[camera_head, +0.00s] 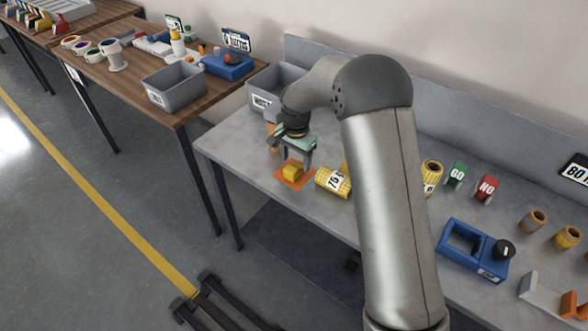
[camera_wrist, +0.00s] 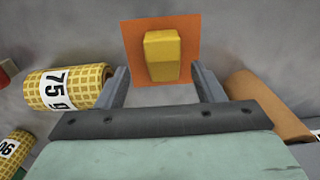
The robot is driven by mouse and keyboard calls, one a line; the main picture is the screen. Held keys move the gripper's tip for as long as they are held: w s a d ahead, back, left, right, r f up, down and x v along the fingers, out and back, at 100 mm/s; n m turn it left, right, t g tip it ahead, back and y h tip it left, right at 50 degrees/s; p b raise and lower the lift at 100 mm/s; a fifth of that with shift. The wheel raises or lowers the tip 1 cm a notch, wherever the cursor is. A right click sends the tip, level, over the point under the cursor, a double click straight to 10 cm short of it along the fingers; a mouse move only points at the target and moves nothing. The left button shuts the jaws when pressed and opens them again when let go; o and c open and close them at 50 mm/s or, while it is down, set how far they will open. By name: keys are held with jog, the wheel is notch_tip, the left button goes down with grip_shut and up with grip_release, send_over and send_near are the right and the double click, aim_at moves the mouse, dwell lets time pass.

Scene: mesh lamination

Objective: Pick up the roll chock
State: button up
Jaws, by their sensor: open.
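The roll chock, a small yellow block (camera_head: 293,171), sits on a flat orange square (camera_head: 282,180) at the left part of the grey table. In the wrist view the yellow block (camera_wrist: 162,55) lies on the orange square (camera_wrist: 132,40), just beyond my fingertips and roughly centred between them. My gripper (camera_head: 296,162) is open and empty, pointing down close to the block. In the wrist view my gripper (camera_wrist: 161,78) shows its two grey fingers apart, with nothing between them.
A yellow mesh roll marked 75 (camera_head: 333,182) lies right beside the orange square; it also shows in the wrist view (camera_wrist: 65,88). A brown piece (camera_wrist: 268,108) lies on the other side. A grey bin (camera_head: 270,92) stands behind. My arm hides part of the table.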

aim_at(294, 166)
jog(key=shift+a+f+p, duration=0.15)
jog(key=shift+f+p, duration=0.05)
jog(key=shift+f, duration=0.8)
jog(key=shift+a+f+p, duration=0.15)
jog(key=shift+f+p, duration=0.05)
jog(key=shift+f, duration=0.75)
jog(key=c, duration=1.1)
jog(key=shift+r, duration=0.15)
